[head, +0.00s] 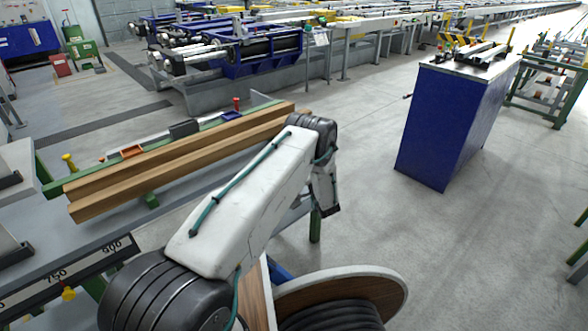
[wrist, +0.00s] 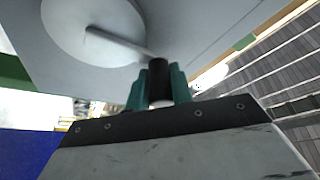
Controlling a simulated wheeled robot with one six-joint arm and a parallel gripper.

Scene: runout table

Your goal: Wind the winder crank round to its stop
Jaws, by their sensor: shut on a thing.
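In the wrist view, the winder crank is a thin grey arm (wrist: 118,40) on a round pale disc (wrist: 92,22), ending in a dark cylindrical handle (wrist: 158,76). My gripper (wrist: 159,90) has its teal fingers on either side of this handle and is shut on it. The crank arm runs from the handle up and left to near the disc's middle. The disc sits on a flat grey face (wrist: 185,25). In the head view, my own arm covers the middle, and the crank and fingertips cannot be made out.
Two long wooden beams (head: 180,160) lie on the table at left, with a black box (head: 184,129), an orange tray (head: 131,151) and a blue tray (head: 231,115) behind. A cable reel (head: 385,280) stands close at front. A blue cabinet (head: 445,125) is at right, with open floor between.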

